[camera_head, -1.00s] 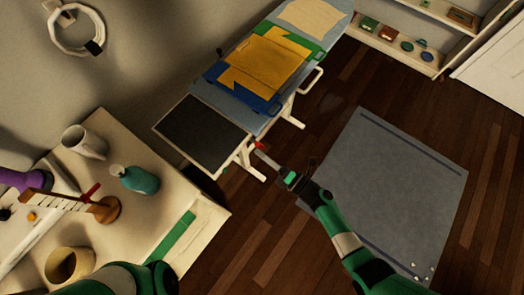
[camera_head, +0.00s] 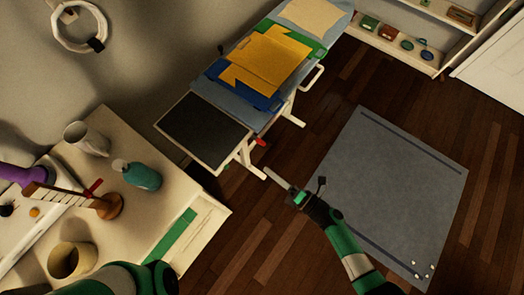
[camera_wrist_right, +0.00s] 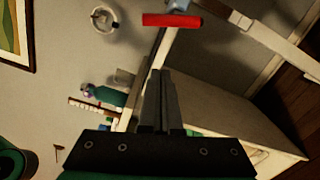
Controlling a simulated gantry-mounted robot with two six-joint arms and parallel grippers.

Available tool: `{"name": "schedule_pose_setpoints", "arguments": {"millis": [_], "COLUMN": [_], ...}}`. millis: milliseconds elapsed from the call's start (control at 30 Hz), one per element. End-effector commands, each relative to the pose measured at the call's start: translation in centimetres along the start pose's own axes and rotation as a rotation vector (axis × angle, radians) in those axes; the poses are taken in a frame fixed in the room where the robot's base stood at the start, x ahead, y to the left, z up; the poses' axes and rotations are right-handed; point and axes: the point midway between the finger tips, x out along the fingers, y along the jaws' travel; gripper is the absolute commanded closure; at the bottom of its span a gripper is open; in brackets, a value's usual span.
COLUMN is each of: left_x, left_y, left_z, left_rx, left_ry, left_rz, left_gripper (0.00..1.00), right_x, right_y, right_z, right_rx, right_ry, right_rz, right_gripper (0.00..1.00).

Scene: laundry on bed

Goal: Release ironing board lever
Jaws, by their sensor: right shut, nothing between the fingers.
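The ironing board (camera_head: 203,131) stands along the wall, its dark end plate facing me. Its red lever (camera_head: 262,142) shows beneath the near end, beside the white legs. In the right wrist view the red lever (camera_wrist_right: 172,20) lies crosswise beyond the fingertips. My right gripper (camera_head: 270,172) is below the lever in the head view, apart from it. Its fingers (camera_wrist_right: 162,73) are together and empty. Part of my left arm shows at the lower left, but its gripper is out of view.
A side table (camera_head: 160,225) at left holds a teal bottle (camera_head: 142,176), a mug (camera_head: 87,138) and other items. A grey mat (camera_head: 390,190) lies on the open wooden floor at right.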

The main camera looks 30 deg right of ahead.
Motion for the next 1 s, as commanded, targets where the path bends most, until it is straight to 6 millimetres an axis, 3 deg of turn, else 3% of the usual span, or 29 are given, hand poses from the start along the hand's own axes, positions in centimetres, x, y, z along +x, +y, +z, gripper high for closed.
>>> {"name": "schedule_pose_setpoints", "arguments": {"millis": [100,300,933,1000], "left_x": [0.6,0.9,0.8,0.8], "left_y": [0.0,0.0,0.0,0.0], "left_z": [-0.6,-0.8,-0.7,-0.7], "left_rx": [0.0,0.0,0.0,0.0], "left_ry": [-0.001,-0.001,-0.001,-0.001], "left_rz": [0.0,0.0,0.0,0.0], "left_gripper": [0.37,0.37,0.37,0.37], "right_x": [-2.6,-4.8,-5.0,-4.4], "right_y": [0.2,0.1,0.0,0.5], "right_z": [0.2,0.1,-0.1,0.0], "right_rx": [0.001,-0.001,-0.001,-0.011], "right_ry": [-0.004,-0.001,0.003,0.015], "right_rz": [-0.003,-0.001,0.002,0.018], "right_gripper": [1.0,1.0,1.0,1.0]}}
